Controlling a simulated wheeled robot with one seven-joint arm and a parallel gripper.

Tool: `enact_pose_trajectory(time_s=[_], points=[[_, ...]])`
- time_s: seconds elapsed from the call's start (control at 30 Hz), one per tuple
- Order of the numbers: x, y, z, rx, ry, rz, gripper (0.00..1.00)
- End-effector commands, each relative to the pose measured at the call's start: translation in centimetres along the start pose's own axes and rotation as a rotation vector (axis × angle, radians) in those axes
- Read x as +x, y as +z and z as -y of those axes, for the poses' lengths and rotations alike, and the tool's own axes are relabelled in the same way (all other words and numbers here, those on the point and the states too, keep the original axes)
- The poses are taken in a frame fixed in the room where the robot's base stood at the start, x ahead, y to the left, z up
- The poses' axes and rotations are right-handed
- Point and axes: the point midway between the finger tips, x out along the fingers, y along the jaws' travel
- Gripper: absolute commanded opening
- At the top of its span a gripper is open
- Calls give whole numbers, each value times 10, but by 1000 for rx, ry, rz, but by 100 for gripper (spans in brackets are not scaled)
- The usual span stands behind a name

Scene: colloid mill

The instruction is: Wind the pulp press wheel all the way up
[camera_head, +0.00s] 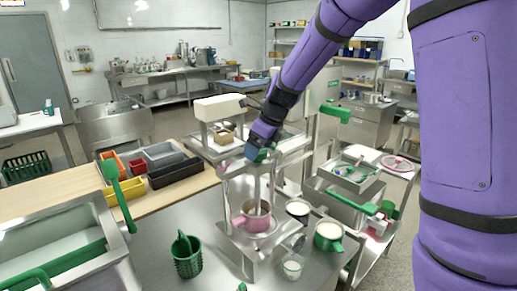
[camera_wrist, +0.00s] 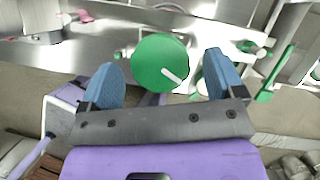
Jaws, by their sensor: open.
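A round green wheel (camera_wrist: 158,60) with a white stripe on its face shows in the wrist view, between and slightly beyond my blue fingertips. My gripper (camera_wrist: 160,68) is open, one finger on each side of the wheel, with visible gaps and no contact that I can make out. In the head view my gripper (camera_head: 261,150) is at the top of a metal press frame (camera_head: 229,188), and it mostly hides the wheel there.
A white-topped machine (camera_head: 218,108) stands close behind. Coloured bins (camera_head: 122,192) are on the left bench. A green lever (camera_head: 335,113) sticks out at right.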

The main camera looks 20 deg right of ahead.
Motion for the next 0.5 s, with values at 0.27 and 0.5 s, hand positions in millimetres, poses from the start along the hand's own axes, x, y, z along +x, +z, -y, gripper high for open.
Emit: enact_pose_trajectory(time_s=[0.27, 0.5], points=[[9, 0, 0, 0, 0, 0, 88], [8, 0, 0, -1, 0, 0, 67]])
